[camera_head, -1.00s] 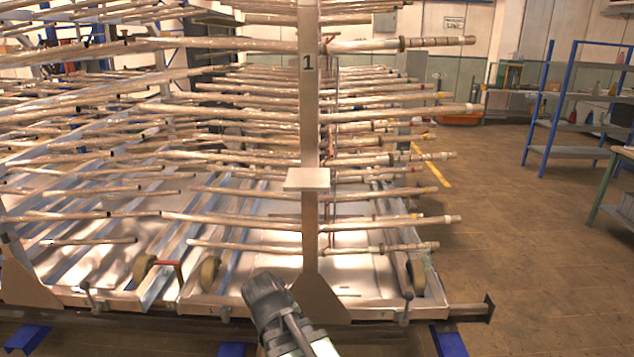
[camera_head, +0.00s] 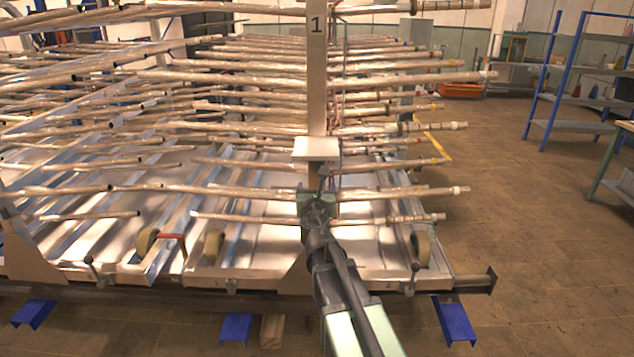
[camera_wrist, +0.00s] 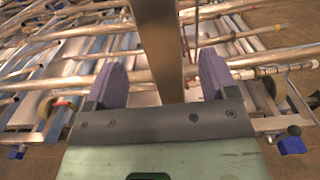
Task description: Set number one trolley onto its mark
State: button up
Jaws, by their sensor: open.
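The number one trolley is a wide rack of long metal tubes. Its upright post (camera_head: 317,75) carries a "1" and has a small pale plate (camera_head: 316,149) partway up. Its wheeled base (camera_head: 270,262) stands across the middle of the head view. My gripper (camera_head: 316,196) is at the post, just below the plate. In the wrist view my gripper (camera_wrist: 162,78) is open, with one purple-grey finger on each side of the post (camera_wrist: 157,45). Gaps show beside the post there. I cannot make out a mark for the trolley.
Blue floor brackets (camera_head: 235,328) and (camera_head: 454,321) stand along the near side, with a wooden block (camera_head: 272,331). Tubes stick out on both sides of the post. A blue shelf (camera_head: 570,80) and green-edged table (camera_head: 615,160) are at right, with open floor (camera_head: 520,240) before them.

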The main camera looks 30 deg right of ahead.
aim_at(317, 181)
jog(key=x, duration=0.5)
jog(key=shift+w, duration=0.15)
jog(key=shift+c, duration=0.2)
jog(key=c, duration=1.3)
jog(key=shift+o, duration=0.2)
jog(key=x, duration=0.8)
jog(key=o, duration=1.3)
